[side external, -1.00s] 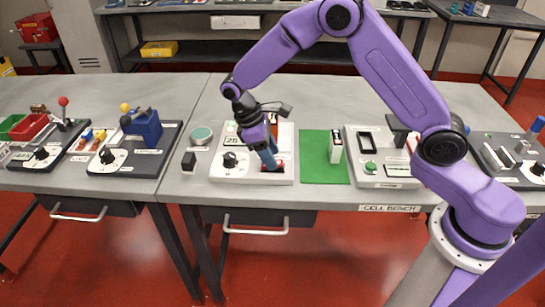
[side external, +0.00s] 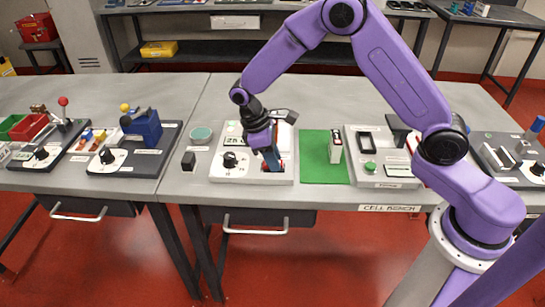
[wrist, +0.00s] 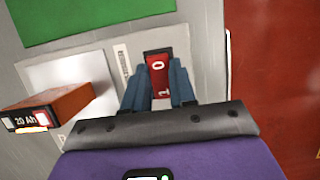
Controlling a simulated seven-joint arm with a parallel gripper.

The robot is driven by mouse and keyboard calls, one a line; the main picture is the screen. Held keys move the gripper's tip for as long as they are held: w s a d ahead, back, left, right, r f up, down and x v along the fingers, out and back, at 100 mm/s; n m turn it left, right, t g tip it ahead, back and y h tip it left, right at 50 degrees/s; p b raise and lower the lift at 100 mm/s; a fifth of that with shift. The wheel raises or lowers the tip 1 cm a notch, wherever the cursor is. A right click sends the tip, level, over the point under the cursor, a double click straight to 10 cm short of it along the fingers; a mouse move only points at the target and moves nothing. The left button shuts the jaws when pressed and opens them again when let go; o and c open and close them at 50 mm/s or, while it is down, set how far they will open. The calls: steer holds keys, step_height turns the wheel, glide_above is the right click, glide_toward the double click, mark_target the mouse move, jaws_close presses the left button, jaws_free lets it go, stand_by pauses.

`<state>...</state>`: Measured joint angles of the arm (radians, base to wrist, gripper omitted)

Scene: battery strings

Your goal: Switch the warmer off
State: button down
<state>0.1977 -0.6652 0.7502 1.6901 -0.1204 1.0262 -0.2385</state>
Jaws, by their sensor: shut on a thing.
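The warmer (side external: 222,172) is a white panel with a black dial (side external: 230,160), a small display (side external: 235,141) and a red rocker switch. The wrist view shows the rocker switch (wrist: 158,66) marked 0 and 1. My gripper (side external: 273,166) points down at the switch near the panel's front right. In the wrist view its blue fingers (wrist: 157,82) flank the switch, shut on it; the fingers partly hide its sides. The rocker's tilt is hard to judge. An orange block labelled 20 Ah (wrist: 55,108) stands on the warmer beside the fingers.
A green mat (side external: 316,172) lies right of the warmer, with a pale upright block (side external: 335,147) at its edge. A black block (side external: 188,161) and a round teal-topped item (side external: 201,134) sit to the left. Another white panel (side external: 370,178) is beyond the mat.

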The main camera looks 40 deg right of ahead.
steer(key=shift+s+d+t+y, duration=0.15)
steer(key=shift+t+y, duration=0.5)
steer(key=shift+s+d+t+y, duration=0.1)
steer(key=shift+s+t+y, duration=0.05)
steer(key=shift+t+y, duration=0.5)
steer(key=c, duration=0.9)
jaws_free()
step_height(320, 180, up, 17)
steer(key=shift+d+r, duration=0.1)
steer(key=shift+r, duration=0.05)
steer(key=s+d+f+n, duration=0.1)
steer(key=s, duration=0.8)
steer(key=s+d+f+n, duration=0.1)
steer(key=s+d, duration=0.1)
steer(key=s, duration=0.8)
steer(key=s+d+f+n, duration=0.1)
steer(key=s+d+f, duration=0.1)
steer(key=s, duration=0.7)
steer(key=shift+s+d+f+n, duration=0.1)
steer(key=shift+s+d+n, duration=0.05)
steer(key=shift+n, duration=0.15)
